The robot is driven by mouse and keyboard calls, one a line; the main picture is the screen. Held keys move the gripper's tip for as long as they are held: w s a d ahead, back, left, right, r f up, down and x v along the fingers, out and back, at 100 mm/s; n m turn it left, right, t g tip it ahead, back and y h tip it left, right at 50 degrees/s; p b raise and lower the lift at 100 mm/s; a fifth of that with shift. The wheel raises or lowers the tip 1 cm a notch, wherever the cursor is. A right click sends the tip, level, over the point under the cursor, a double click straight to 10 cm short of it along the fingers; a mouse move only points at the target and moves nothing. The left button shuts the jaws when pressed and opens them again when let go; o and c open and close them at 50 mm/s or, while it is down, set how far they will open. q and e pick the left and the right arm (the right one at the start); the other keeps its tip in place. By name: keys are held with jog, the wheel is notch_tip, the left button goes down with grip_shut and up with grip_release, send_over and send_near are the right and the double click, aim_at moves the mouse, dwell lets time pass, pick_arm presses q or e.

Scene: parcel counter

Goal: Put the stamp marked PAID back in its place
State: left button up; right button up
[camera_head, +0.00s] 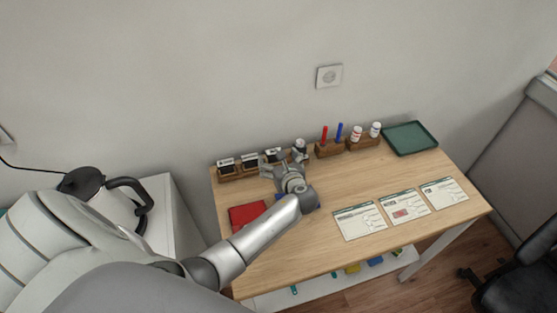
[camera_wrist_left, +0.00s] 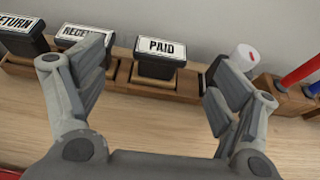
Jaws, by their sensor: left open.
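The PAID stamp (camera_wrist_left: 160,48), black with a white label, stands upright in a slot of the wooden rack (camera_wrist_left: 122,80) in the left wrist view. In the head view, the stamp (camera_head: 273,154) is partly hidden by my gripper. My left gripper (camera_head: 286,163) is open and empty at the rack. In the wrist view the PAID label shows between the fingers of my gripper (camera_wrist_left: 158,70); whether they touch the stamp I cannot tell. The RECEIVED stamp (camera_wrist_left: 82,36), partly covered by a finger, and the RETURN stamp (camera_wrist_left: 20,33) stand to its left. My right gripper is not in view.
A white-topped object (camera_head: 300,145) stands just right of PAID. Red and blue markers (camera_head: 325,134) and small bottles (camera_head: 375,129) stand further right. A green tray (camera_head: 410,138) lies at the back right. Paper forms (camera_head: 360,221) and a red item (camera_head: 247,215) lie nearer the front.

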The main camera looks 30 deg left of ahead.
pick_arm(q)
jog(key=v, duration=1.2)
